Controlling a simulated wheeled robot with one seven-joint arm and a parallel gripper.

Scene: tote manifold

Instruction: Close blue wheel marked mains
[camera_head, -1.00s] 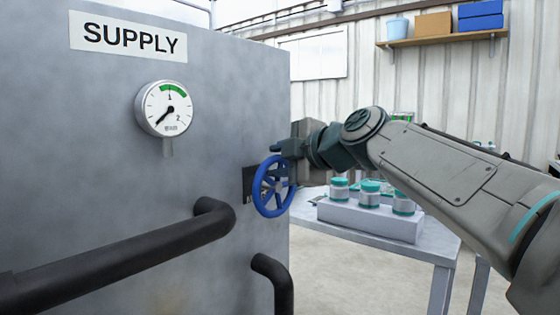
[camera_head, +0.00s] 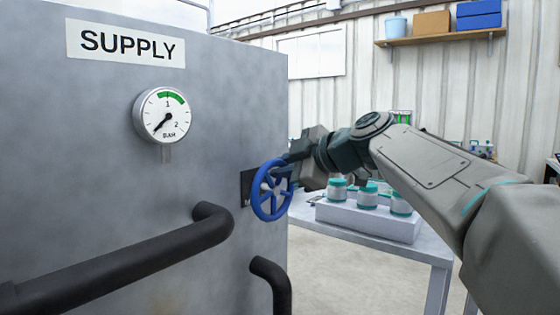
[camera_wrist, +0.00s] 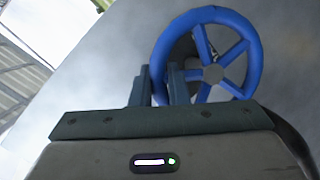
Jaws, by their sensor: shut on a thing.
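The blue wheel (camera_head: 271,188) is a spoked handwheel on the right part of the grey panel in the head view. A dark plate behind it is mostly hidden, and its marking cannot be read. My gripper (camera_head: 287,168) is at the wheel's upper right rim. In the wrist view the wheel (camera_wrist: 229,55) fills the upper right, with a grey hub. The two dark fingers of my gripper (camera_wrist: 160,86) stand either side of the rim at its left, shut on it.
A gauge (camera_head: 162,115) sits under a SUPPLY sign (camera_head: 126,44), its needle pointing lower left. Dark pipes (camera_head: 120,258) jut out below the wheel. A table (camera_head: 441,247) with teal-lidded jars (camera_head: 367,196) stands behind my arm, to the right.

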